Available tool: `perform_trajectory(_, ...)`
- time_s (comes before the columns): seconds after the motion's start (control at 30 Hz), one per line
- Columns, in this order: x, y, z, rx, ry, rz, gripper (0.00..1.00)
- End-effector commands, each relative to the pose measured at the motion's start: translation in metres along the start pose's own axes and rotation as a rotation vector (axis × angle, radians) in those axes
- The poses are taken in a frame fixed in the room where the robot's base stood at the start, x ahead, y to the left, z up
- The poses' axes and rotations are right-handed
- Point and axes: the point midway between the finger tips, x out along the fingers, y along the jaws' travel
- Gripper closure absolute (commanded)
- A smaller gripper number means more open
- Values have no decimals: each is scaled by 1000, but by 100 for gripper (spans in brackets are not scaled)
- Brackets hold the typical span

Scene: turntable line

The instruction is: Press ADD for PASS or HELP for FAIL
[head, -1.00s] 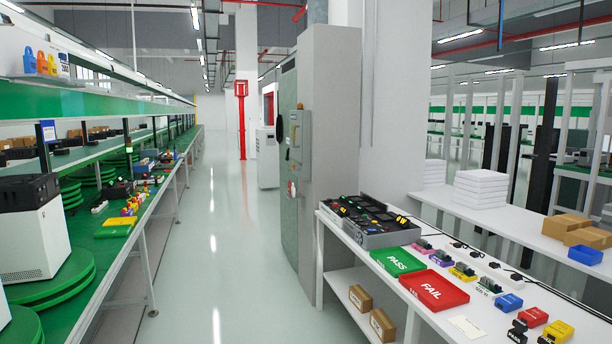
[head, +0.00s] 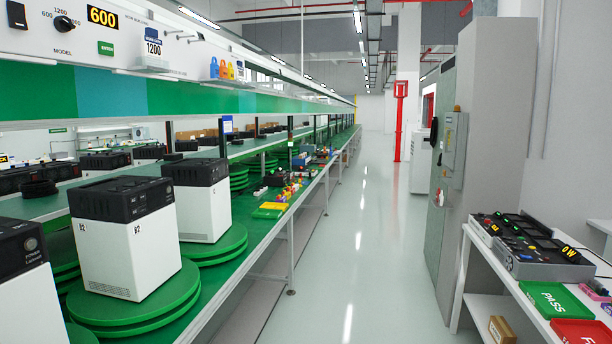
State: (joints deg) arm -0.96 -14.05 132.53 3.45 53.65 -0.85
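No button that reads ADD or HELP can be made out in the head view. The green PASS tray (head: 556,300) lies on the white bench at the lower right, and the red FAIL tray (head: 582,331) is cut off by the frame edge. Behind them a grey test box (head: 537,262) has black units and a small yellow display reading about "0 W". On the left, the upper panel holds a dial marked MODEL (head: 64,25), a "600" display (head: 102,17) and a green ENTER button (head: 108,47). My gripper is out of view.
White units with black tops, one labelled B2 (head: 124,240), stand on green turntables (head: 137,301) along the left line. Colourful small parts lie farther down it. A grey cabinet (head: 495,130) stands right. The aisle floor (head: 368,250) between is clear.

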Motion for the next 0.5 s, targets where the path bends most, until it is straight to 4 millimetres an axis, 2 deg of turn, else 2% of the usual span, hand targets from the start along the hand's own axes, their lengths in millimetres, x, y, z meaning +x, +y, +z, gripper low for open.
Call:
perform_trajectory(0.1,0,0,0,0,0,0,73)
perform_trajectory(0.23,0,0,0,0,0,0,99)
perform_trajectory(0.5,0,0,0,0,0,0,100)
